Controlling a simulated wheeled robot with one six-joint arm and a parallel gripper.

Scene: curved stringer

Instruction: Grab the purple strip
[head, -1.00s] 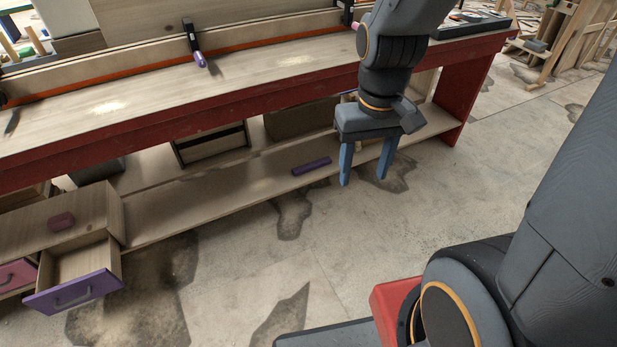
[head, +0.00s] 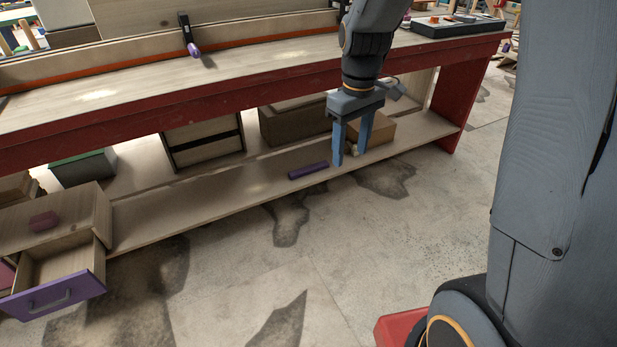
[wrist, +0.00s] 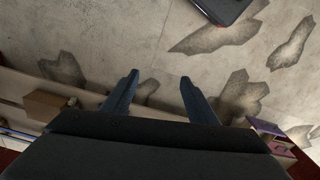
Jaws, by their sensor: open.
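The purple strip (head: 308,170) is a short dark purple bar lying on the bench's low wooden shelf (head: 215,205), near its front edge. My gripper (head: 350,160) is open and empty, with its blue fingers pointing down. In the head view it is just right of the strip. The gap between them in depth is hard to judge. In the wrist view my open fingers (wrist: 158,88) show with floor and shelf edge beyond. I cannot make out the strip in the wrist view.
The red-edged workbench top (head: 250,90) overhangs the shelf. A cardboard box (head: 375,130) stands behind my gripper, and a wooden crate (head: 205,148) stands further left. An open drawer with a purple front (head: 55,297) juts out at the left. The floor in front is clear.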

